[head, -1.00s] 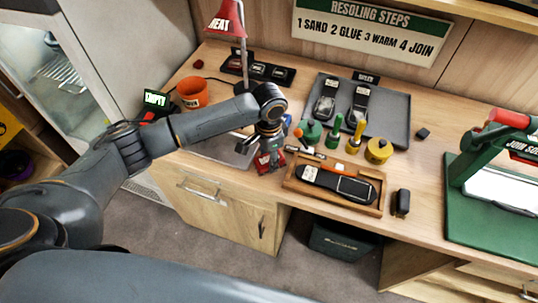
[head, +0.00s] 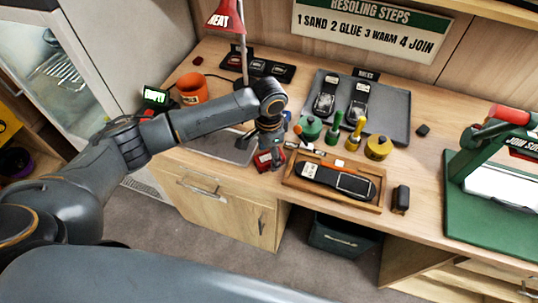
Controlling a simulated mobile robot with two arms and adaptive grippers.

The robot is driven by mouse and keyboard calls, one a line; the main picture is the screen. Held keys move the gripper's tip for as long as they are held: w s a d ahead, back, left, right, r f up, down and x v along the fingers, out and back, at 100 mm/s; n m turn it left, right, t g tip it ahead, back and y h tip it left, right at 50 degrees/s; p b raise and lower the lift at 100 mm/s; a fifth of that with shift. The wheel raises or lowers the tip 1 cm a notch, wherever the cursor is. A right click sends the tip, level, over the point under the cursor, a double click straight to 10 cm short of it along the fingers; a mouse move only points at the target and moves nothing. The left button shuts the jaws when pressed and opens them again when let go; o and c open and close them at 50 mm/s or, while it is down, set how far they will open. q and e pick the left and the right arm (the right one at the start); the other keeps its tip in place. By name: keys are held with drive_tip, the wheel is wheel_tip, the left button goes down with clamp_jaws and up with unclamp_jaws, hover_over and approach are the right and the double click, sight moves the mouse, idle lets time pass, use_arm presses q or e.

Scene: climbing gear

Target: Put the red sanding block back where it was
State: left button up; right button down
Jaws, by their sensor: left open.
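A small dark red block (head: 198,61) lies on the bench at the back left, apart from my gripper. A red item (head: 263,161) with a pale marking sits at the bench's front edge, partly hidden by my left gripper (head: 267,153). I cannot tell which of these is the sanding block. My left gripper is open, pointing down just over the red item at the front; I cannot tell whether it touches it. A black holder (head: 284,73) with several labelled slots stands at the back. My right gripper is out of view.
A wooden tray (head: 372,207) holding a shoe sole lies right of my gripper, with green and yellow pots behind it. A grey tray (head: 399,105) holds two climbing shoes. An orange cup (head: 192,90) stands left. A green press (head: 461,214) stands at the right.

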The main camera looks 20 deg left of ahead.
sight(269, 156)
use_arm(q)
wheel_tip(269, 156, up, 11)
drive_tip(key=b, duration=0.2)
idle(0.5)
